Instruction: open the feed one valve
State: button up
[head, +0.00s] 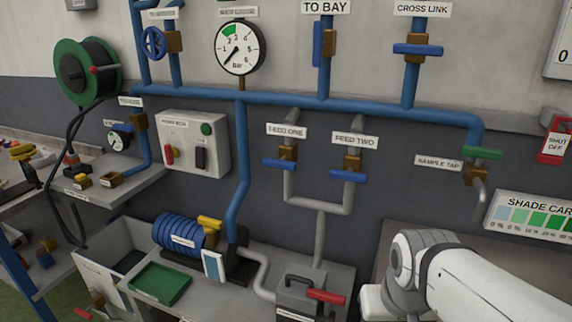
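The feed one valve (288,153) is a brass body on a grey vertical pipe, under a white FEED ONE label (287,131). Its blue lever handle (279,164) lies crosswise to the pipe. Beside it on the right, the feed two valve (352,163) has a similar blue lever, also crosswise. My white arm reaches in at the lower right, below and to the right of both valves. Its gripper cannot be made out.
A blue pipe (290,98) runs across the wall above the feed valves. A pressure gauge (240,48) and a switch box (194,144) are at left. A blue-ribbed pump (180,234) and a grey box with a red lever (303,296) stand below. The wall before feed one is unobstructed.

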aim_at(281, 163)
jog(key=z, duration=2.15)
jog(key=k, duration=1.4)
jog(key=u, duration=1)
jog(key=i, duration=1)
jog(key=u, duration=0.1)
